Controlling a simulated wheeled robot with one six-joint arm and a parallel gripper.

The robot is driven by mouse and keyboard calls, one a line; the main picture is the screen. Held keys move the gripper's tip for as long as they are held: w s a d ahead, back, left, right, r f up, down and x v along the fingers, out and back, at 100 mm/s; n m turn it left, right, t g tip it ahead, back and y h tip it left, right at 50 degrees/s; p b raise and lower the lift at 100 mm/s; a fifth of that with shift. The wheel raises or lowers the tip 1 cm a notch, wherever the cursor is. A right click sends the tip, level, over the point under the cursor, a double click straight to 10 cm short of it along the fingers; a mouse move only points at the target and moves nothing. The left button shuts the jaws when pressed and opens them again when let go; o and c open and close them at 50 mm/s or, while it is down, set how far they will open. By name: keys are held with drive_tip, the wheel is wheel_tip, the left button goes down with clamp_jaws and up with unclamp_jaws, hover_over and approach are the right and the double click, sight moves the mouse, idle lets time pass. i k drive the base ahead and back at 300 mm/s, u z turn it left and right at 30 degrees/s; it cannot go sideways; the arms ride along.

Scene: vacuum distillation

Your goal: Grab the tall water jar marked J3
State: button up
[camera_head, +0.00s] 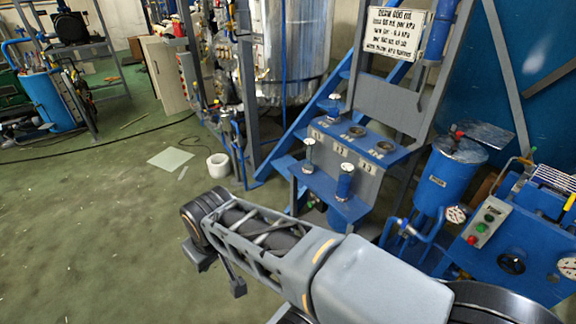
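Several small jars stand on a blue bench rack. A taller blue jar with a pale cap (345,182) and another pale-capped jar (309,157) stand on its lower front shelf. A third blue jar (331,106) stands at the upper left. No J3 marking is readable on any jar, so I cannot tell which one it is. The rack's front panel (341,154) has small number labels, too small to read surely. My gripper (218,271) hangs at the left end of my arm, its two dark fingers apart and empty, left of and well away from the jars.
A blue tank with a gauge (447,180) and a blue control box (510,235) stand right of the rack. A white sign (396,33) hangs above it. A white roll (218,165) and pale sheet (171,158) lie on the open green floor at left.

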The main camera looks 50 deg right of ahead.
sight(308, 144)
drive_tip(key=i, duration=1.25)
drive_tip(key=z, duration=0.4)
drive_tip(key=i, duration=1.5)
drive_tip(key=z, duration=1.8)
drive_tip(key=i, duration=0.9)
drive_tip(key=z, duration=0.95)
